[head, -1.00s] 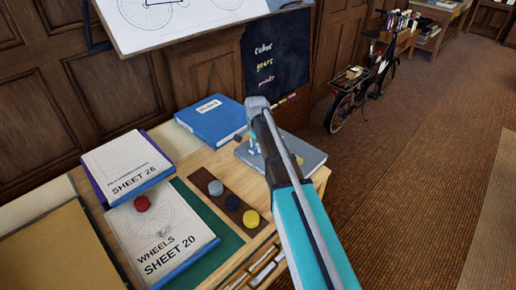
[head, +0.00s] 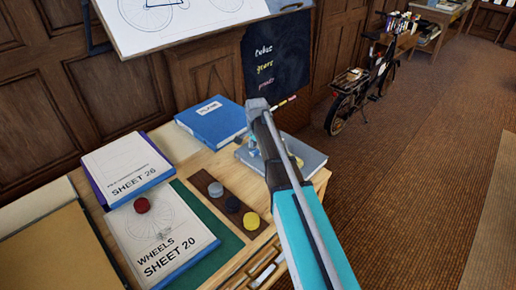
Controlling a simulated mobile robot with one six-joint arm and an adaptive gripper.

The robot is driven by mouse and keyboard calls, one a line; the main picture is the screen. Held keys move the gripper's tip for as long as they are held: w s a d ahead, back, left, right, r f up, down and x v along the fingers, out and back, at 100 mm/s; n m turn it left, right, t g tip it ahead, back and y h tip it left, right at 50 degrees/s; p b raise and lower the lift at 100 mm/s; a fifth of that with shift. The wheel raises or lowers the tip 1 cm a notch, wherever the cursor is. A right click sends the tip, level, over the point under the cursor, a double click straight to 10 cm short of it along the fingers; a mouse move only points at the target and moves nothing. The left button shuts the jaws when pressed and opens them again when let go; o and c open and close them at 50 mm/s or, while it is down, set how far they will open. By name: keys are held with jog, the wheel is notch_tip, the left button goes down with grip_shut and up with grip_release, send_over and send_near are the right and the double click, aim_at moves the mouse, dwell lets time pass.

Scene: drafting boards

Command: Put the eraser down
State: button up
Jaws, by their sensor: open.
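My gripper (head: 250,147) is open, low over the grey book or slab (head: 304,156) at the right end of the desk. My own arm hides most of the gripper and part of the slab. Small pale-blue and dark shapes show at the gripper's fingers. I cannot tell whether one of them is the eraser or whether it touches the slab. No eraser can be made out clearly elsewhere.
A blue binder (head: 209,122) lies behind and left of the gripper. A brown strip (head: 222,208) holds grey, dark and yellow round pieces. Left are Sheet 26 (head: 124,166) and Sheet 20 (head: 187,233), with a red round piece (head: 142,205). A blackboard (head: 278,60) stands behind.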

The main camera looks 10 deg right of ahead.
aim_at(257, 151)
jog(key=shift+r, duration=0.15)
notch_tip(257, 151, up, 12)
jog(key=p, duration=1.2)
dwell(0.6)
jog(key=s+n, duration=1.1)
jog(key=s, duration=1.3)
jog(key=shift+s+d, duration=0.2)
jog(key=shift+d, duration=0.1)
jog(key=shift+o, duration=0.5)
